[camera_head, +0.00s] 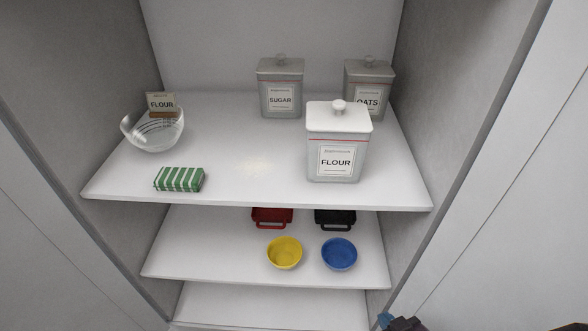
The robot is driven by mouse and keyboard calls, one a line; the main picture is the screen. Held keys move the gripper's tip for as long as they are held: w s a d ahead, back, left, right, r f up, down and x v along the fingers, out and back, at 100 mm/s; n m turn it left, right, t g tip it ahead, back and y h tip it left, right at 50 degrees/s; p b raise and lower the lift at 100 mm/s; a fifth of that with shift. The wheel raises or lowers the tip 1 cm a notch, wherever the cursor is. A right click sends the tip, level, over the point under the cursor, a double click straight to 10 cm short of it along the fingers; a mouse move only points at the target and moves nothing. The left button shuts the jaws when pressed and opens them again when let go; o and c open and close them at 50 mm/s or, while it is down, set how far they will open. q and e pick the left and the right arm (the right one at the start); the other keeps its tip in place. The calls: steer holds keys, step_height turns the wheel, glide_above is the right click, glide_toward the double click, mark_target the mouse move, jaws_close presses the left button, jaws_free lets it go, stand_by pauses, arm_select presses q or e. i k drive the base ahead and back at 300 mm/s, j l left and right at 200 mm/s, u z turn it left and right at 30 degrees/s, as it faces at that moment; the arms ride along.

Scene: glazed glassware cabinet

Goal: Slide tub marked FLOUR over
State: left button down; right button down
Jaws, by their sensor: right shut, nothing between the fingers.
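The tub marked FLOUR (336,150), pale grey with a white knobbed lid and a red line, stands upright at the front right of the upper shelf (240,185). A small FLOUR card (161,102) in a wooden holder stands at the back left of that shelf, partly behind a clear glass bowl (155,135). My right gripper (386,320) just shows at the bottom edge, low and right of the tub, well apart from it. It is shut and empty, mostly cut off by the frame. My left gripper is out of view.
A SUGAR tub (281,90) and an OATS tub (369,78) stand behind, OATS partly hidden by the FLOUR tub. A green striped sponge (179,179) lies front left. A pale powdery patch (258,166) marks the otherwise clear middle. Yellow (284,253) and blue (339,254) bowls stand below.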

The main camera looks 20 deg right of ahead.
mark_target(337, 157)
steer(key=k+j+u, duration=0.15)
steer(key=j, duration=0.35)
steer(key=j+u, duration=0.1)
steer(key=j, duration=0.35)
steer(key=k+j+u, duration=0.15)
steer(key=j, duration=0.35)
